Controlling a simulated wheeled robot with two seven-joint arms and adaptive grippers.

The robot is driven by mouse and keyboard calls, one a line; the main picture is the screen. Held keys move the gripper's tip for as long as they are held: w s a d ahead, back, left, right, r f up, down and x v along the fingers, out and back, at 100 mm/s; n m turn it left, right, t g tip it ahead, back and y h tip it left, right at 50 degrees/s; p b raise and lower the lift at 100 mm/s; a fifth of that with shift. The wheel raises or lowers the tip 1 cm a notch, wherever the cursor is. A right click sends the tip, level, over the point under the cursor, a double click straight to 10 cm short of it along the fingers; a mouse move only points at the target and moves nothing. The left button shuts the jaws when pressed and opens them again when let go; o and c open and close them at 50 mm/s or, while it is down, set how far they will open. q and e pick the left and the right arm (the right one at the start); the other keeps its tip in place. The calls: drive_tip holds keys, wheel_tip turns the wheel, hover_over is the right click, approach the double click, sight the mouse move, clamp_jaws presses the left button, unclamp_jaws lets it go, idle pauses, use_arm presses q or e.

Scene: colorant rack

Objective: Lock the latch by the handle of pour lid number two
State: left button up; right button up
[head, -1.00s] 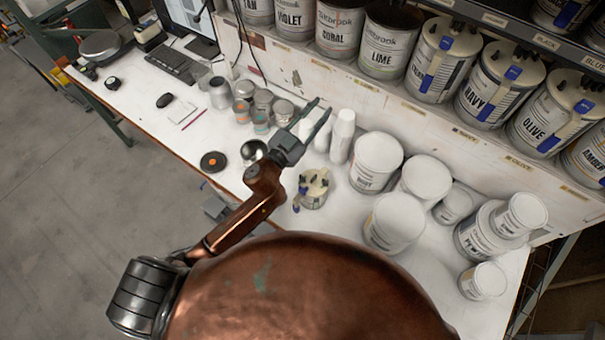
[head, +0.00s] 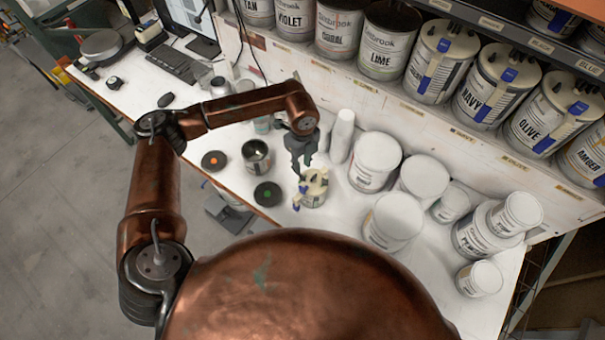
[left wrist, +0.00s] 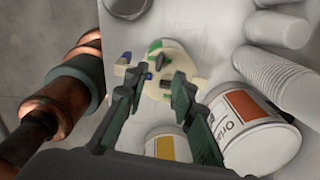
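A small can with a cream pour lid (head: 316,181) stands on the white bench, with a dark part on top and a blue part at its left side. No number on this lid is readable. My left gripper (head: 302,170) hangs just above and left of it in the head view. In the left wrist view, the open fingers of my left gripper (left wrist: 158,76) straddle the cream lid (left wrist: 157,90), which shows green, blue and dark parts. Whether a finger touches it I cannot tell. My right gripper is out of view.
White tubs (head: 376,160) crowd the bench to the right, with a stack of white cups (head: 342,136) behind. An open dark can (head: 257,157) and a green-dotted black disc (head: 267,193) lie left. Shelf cans such as Navy (head: 494,85) carry cream lids with blue parts.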

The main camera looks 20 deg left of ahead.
sight(302, 176)
use_arm(q)
wheel_tip(302, 176, down, 6)
drive_tip(key=shift+d+p, duration=0.1)
drive_tip(key=shift+p, duration=0.95)
drive_tip(key=shift+f, duration=0.6)
clamp_jaws()
